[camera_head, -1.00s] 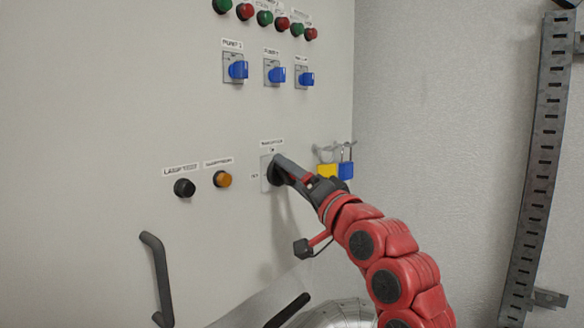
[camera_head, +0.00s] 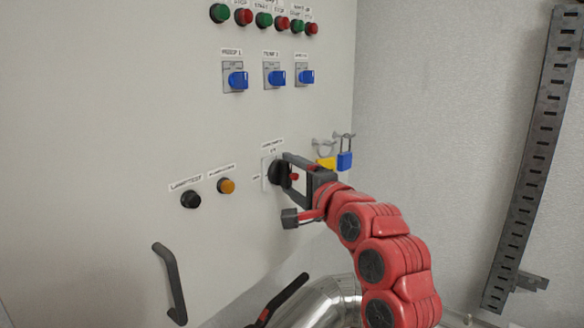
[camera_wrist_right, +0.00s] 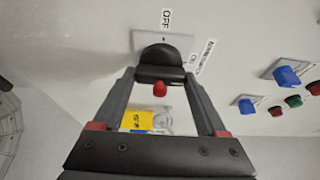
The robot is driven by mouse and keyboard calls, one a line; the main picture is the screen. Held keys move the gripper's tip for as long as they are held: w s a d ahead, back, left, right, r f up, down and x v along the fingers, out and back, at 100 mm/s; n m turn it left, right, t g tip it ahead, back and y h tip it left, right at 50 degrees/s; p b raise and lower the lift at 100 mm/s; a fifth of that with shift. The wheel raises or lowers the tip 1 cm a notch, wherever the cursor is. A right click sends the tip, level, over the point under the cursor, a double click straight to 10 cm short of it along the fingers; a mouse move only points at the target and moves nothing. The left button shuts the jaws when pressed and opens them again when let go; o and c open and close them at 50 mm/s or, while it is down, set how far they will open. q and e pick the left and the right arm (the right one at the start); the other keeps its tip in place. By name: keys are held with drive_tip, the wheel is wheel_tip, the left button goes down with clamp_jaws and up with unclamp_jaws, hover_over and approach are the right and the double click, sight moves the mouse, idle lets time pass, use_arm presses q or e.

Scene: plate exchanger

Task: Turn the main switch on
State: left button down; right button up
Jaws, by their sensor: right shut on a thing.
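The main switch is a black rotary knob (camera_head: 275,173) on a pale plate low on the cabinet's right part. In the right wrist view the black knob (camera_wrist_right: 160,55) sits below an "OFF" label, with a small red piece at its near edge. My right gripper (camera_head: 286,173) is at the knob and shut on it. In the right wrist view the two fingertips (camera_wrist_right: 160,77) touch the knob from both sides. The fingers hide part of the knob in the head view.
A yellow padlock (camera_head: 326,163) and a blue padlock (camera_head: 344,161) hang just right of the gripper. A black button (camera_head: 190,200) and an orange lamp (camera_head: 226,186) are to the left. Blue switches (camera_head: 274,78) sit above. A dark handle (camera_head: 171,285) is lower left.

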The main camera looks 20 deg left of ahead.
idle(0.4)
drive_tip(key=o, duration=1.3)
drive_tip(key=b+v, duration=1.1)
drive_tip(key=v, duration=0.6)
drive_tip(key=shift+s, duration=0.15)
